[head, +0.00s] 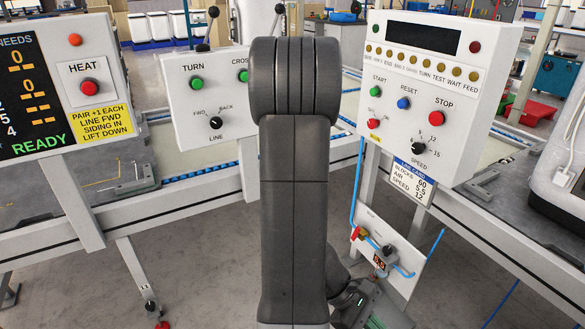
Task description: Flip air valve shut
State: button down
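A small white air panel (408,262) stands low at the right, behind my arm. At its left edge is a small red lever (357,233) by the blue hose, which looks like the air valve; its handle looks slanted, and its exact setting is too small to tell. My arm stands upright in the middle of the view. Dark parts of it show low at the right, left of and below the panel, but my gripper's fingers do not show.
A control box (485,75) with START, RESET, STOP and SPEED controls is above the panel. A line card (411,183) reads AIR 5.5. Left are a TURN box (185,117) and a HEAT box (88,85). Blue hose (354,190) runs down to the panel. Conveyor rails cross behind.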

aim_at(356, 235)
jog(key=i+l+u, duration=0.1)
jog(key=l, duration=0.25)
jog(key=i+l+u, duration=0.1)
jog(key=i+l, duration=0.15)
jog(key=i+l+u, duration=0.1)
jog(key=l, duration=0.35)
jog(key=i, duration=0.05)
